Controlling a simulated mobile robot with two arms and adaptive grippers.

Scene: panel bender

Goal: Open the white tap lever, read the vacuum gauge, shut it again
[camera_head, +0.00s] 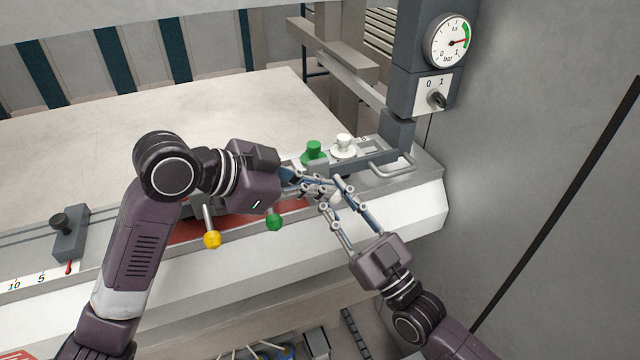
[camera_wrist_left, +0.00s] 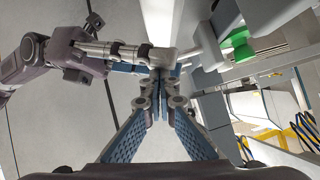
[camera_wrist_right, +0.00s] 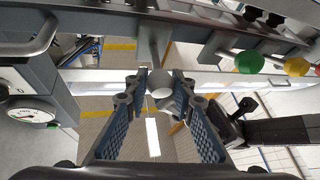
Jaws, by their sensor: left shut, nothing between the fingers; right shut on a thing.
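The white tap lever's round end (camera_wrist_right: 161,80) lies between my right gripper's fingertips (camera_wrist_right: 160,88) in the right wrist view, and that gripper is shut on it. In the head view my right gripper (camera_head: 336,194) comes from below and its fingers mostly hide the lever. My left gripper (camera_head: 318,188) is shut and empty, its tips close beside the right fingers; they show closed in the left wrist view (camera_wrist_left: 160,78).
A yellow ball lever (camera_head: 212,239) and a green ball lever (camera_head: 274,222) hang left of the white one. A green knob (camera_head: 314,150) and a white knob (camera_head: 343,144) stand behind. A bar handle (camera_head: 391,166) and a 0-1 switch (camera_head: 436,97) are at right.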

